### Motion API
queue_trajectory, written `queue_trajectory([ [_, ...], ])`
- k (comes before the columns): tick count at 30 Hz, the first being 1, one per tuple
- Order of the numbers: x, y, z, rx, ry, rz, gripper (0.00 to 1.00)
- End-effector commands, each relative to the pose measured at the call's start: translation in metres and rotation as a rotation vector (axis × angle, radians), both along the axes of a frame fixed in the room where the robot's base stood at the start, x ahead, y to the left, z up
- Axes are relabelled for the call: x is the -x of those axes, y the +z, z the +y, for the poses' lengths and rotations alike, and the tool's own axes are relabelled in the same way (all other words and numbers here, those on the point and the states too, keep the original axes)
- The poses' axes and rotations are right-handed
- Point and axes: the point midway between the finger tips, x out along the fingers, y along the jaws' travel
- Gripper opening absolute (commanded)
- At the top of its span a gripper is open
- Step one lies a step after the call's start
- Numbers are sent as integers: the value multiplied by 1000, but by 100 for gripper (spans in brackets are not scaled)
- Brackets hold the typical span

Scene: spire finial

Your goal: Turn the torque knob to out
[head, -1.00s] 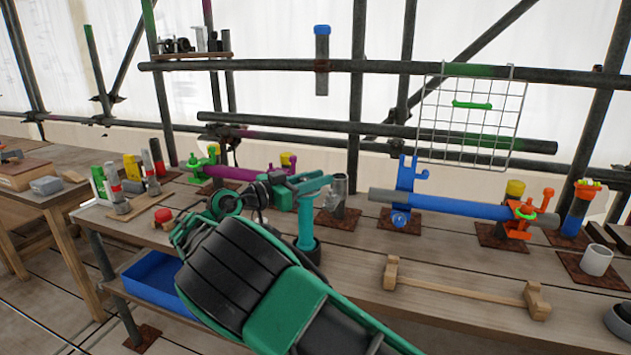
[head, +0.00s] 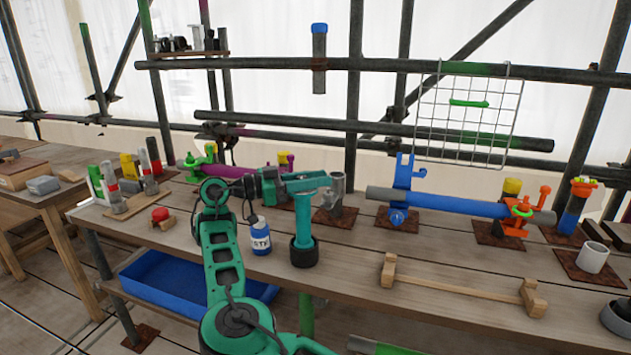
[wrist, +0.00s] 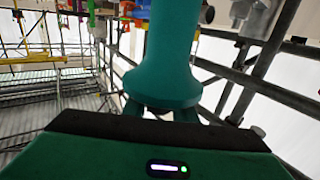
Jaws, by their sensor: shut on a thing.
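A teal upright tool (head: 303,218) stands on the bench on a black round base, its head level at the top. My gripper (head: 285,185) is at the left end of this head and shut on part of it. In the wrist view the teal tool (wrist: 172,65) fills the middle as a column with a flared end, close in front of my gripper (wrist: 160,108). The finger ends are mostly hidden behind the flare. I cannot make out the torque knob or its marks from here.
A blue and white can (head: 260,236) stands just left of the tool's base, below my wrist. A grey pipe stub (head: 338,190) is close to the right. A blue clamped tube (head: 450,205) and a wooden bar (head: 460,290) lie further right. A blue bin (head: 165,280) sits below.

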Motion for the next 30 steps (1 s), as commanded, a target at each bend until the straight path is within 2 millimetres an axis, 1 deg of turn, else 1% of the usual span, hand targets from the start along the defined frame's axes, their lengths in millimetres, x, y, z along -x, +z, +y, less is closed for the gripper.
queue_trajectory([
  [1,0,-2,0,4,-17,2,2],
  [15,5,-3,-2,-1,-141,2,2],
  [30,6,-3,-3,-3,-178,4,2],
])
